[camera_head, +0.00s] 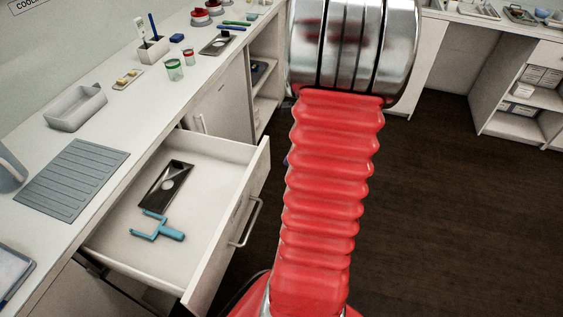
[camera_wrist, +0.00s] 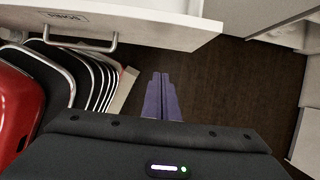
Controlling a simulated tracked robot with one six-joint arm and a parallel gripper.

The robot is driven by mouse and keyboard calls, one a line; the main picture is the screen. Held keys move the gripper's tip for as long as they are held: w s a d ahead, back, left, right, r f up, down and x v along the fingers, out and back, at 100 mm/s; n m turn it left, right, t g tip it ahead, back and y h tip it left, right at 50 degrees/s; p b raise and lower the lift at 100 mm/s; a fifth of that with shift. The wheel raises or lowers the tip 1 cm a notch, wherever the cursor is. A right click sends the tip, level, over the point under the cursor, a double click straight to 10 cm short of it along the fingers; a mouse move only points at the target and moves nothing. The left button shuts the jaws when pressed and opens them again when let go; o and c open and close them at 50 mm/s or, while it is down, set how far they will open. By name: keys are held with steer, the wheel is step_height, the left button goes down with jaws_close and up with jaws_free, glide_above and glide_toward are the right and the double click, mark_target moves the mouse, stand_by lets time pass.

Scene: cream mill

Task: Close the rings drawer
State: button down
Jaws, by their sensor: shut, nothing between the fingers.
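The open drawer (camera_head: 211,151) is pulled out from the left counter in the head view. A flat metal piece with a hole (camera_head: 166,187) and a blue forked tool (camera_head: 158,228) lie in it. Its bar handle (camera_head: 247,222) is on the front panel. In the wrist view a drawer front (camera_wrist: 150,22) with a labelled plate (camera_wrist: 64,17) and a bar handle (camera_wrist: 80,44) crosses the top. My gripper (camera_wrist: 162,76) is shut and empty, below and right of that handle and apart from it, over the dark floor. The head view does not show my gripper.
The counter carries a grey ribbed mat (camera_head: 73,178), a grey tray (camera_head: 75,107), small cups (camera_head: 174,69) and a pen holder (camera_head: 153,50). A cupboard (camera_head: 222,105) stands beyond the drawer. A shelf unit (camera_head: 520,95) is at the far right. Dark floor (camera_head: 430,200) is clear on the right.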

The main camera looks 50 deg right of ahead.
steer(key=w+a+f, duration=0.2)
steer(key=w+f, duration=0.5)
steer(key=f, duration=0.1)
steer(key=shift+a+f, duration=0.25)
steer(key=shift+f, duration=0.05)
